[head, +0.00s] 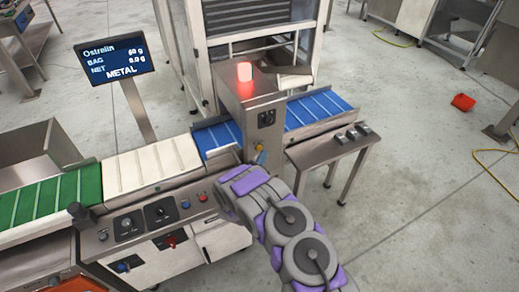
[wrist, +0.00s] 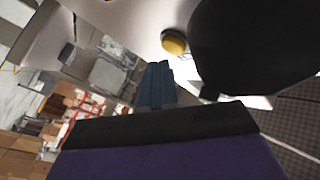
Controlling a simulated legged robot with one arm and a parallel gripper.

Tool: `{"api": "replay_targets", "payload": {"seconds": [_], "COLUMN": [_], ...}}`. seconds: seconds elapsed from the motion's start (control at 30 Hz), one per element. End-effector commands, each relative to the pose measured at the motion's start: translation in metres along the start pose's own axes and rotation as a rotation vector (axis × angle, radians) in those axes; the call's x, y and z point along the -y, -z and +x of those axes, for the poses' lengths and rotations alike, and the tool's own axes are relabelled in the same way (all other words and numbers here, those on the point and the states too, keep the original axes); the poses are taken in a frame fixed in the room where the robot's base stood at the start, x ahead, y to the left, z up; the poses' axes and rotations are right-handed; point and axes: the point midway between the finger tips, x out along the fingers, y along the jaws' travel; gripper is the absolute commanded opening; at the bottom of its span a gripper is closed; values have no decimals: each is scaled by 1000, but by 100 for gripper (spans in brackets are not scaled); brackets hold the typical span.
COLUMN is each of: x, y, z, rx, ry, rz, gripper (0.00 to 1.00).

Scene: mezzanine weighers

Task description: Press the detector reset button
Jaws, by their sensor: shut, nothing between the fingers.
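The metal detector (head: 238,112) is a grey steel housing over the conveyor, with a lit red lamp (head: 244,71) on top. In the head view my arm hides part of the area below the button.
A screen (head: 117,58) reads "METAL". A control panel (head: 150,222) with knobs and buttons stands at the front left. Blue belts (head: 318,108) run through the detector. A small steel table (head: 335,142) stands to the right.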

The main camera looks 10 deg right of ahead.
Motion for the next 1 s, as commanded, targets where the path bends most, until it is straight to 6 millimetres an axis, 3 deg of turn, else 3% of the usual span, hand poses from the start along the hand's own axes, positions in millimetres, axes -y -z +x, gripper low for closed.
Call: {"api": "replay_targets", "payload": {"seconds": [1.0], "x": [6], "y": [-4], "z": [7], "rx": [0], "ry": [0], "rz": [0], "gripper": [0]}}
